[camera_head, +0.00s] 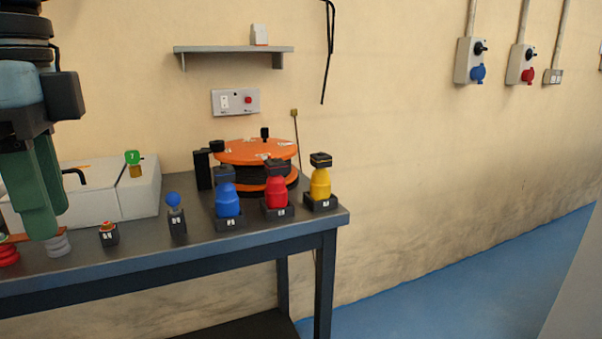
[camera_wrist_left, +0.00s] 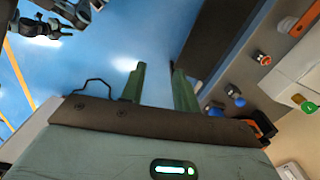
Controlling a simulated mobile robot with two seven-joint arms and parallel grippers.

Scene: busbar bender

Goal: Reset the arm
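My left arm comes in at the left of the head view. Its green-fingered gripper (camera_head: 48,220) points down in front of the workbench (camera_head: 265,232), over its left part in the picture. In the left wrist view the two fingers of this gripper (camera_wrist_left: 159,70) stand apart with a clear gap. Blue floor shows between them and nothing is held. I cannot tell from the head view how far the fingertips are from the bench.
On the bench stand blue (camera_head: 228,201), red (camera_head: 277,193) and yellow (camera_head: 320,184) connectors, an orange reel (camera_head: 254,151), a blue-knobbed piece (camera_head: 174,201) and a white box (camera_head: 110,195). A shelf (camera_head: 232,49) is above. Blue floor (camera_head: 430,290) is open at right.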

